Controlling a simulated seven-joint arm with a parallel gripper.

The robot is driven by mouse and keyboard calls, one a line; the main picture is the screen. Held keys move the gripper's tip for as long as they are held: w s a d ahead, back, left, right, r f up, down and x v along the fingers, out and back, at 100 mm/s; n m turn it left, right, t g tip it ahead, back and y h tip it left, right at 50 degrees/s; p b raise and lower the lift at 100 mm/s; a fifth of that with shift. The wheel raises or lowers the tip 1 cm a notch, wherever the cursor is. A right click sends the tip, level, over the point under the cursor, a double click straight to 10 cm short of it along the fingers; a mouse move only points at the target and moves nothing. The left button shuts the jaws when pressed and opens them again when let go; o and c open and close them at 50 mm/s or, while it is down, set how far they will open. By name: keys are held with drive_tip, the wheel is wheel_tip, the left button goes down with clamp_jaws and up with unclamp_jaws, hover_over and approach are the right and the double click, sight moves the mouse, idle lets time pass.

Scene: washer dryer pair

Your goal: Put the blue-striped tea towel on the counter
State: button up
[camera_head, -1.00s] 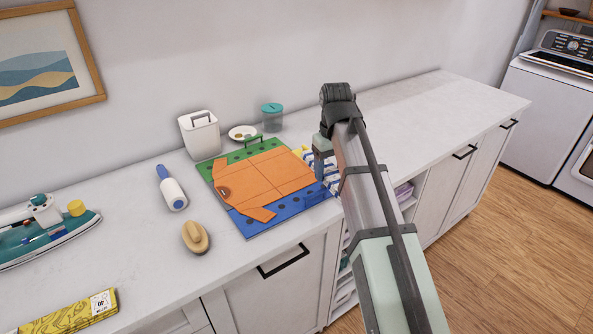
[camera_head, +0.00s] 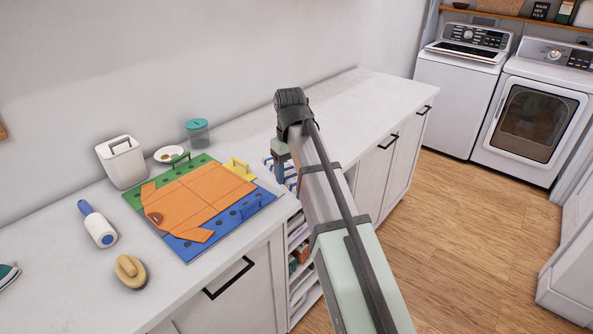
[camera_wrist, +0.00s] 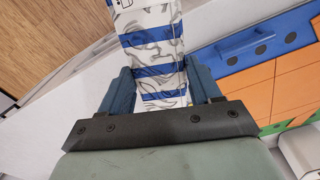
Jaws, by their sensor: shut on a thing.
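The blue-striped tea towel (camera_wrist: 152,50) is white with blue bands and grey line drawings. In the wrist view it lies between the two fingers of my gripper (camera_wrist: 160,92), which is shut on it. In the head view, part of the towel (camera_head: 290,178) shows beside my gripper (camera_head: 281,158), just right of the folding board; my arm hides the rest. The white counter (camera_head: 345,100) runs along the wall, and the towel is at its front part. I cannot tell whether the towel touches the counter top.
A folding board (camera_head: 190,205) in orange, green, blue and yellow lies left of the towel. The counter's far right stretch is clear.

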drive_tip(key=s+a+n, duration=0.1)
drive_tip(key=a, duration=0.7)
drive_tip(key=s+a+n, duration=0.1)
drive_tip(key=s+a, duration=0.1)
drive_tip(key=a, duration=0.6)
drive_tip(key=s+a+n, duration=0.1)
drive_tip(key=a+n, duration=0.1)
drive_tip(key=a, duration=0.6)
drive_tip(key=shift+s+a, duration=0.25)
drive_tip(key=shift+a, duration=0.1)
drive_tip(key=s+a+n, duration=0.1)
drive_tip(key=s+a, duration=0.2)
drive_tip(key=a, duration=0.5)
drive_tip(key=s+a, duration=0.4)
drive_tip(key=a, duration=0.5)
drive_tip(key=s+a+n, duration=0.1)
drive_tip(key=s+a, duration=0.3)
drive_tip(key=a, duration=0.4)
drive_tip(key=shift+a+r+n, duration=0.15)
drive_tip(key=shift+a+n, duration=0.15)
drive_tip(key=shift+a, duration=0.1)
drive_tip(key=m, duration=0.2)
hover_over(59, 258)
drive_tip(key=shift+a+r+m, duration=0.15)
drive_tip(key=shift+r+m, duration=0.2)
drive_tip(key=shift+m, duration=0.25)
drive_tip(key=shift+f, duration=0.1)
drive_tip(key=shift+f, duration=3.6)
drive_tip(key=shift+f, duration=0.8)
